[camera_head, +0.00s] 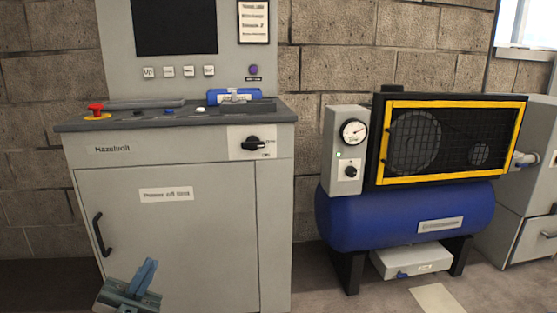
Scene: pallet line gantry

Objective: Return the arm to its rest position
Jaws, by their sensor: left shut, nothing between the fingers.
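My left gripper (143,276) shows at the bottom left in the head view, blue-grey, in front of the lower door of the grey control cabinet (215,225). Its fingers are shut with nothing between them. It is well below the cabinet's sloped top and to the right of the black door handle. Most of my left arm is out of the picture. My right gripper is not in view.
The cabinet carries a red emergency button (96,108), a blue object (235,96) on its top and a black rotary switch (253,143). To the right stands a blue compressor tank (400,218) with a yellow-framed guard (445,143). Floor shows between them.

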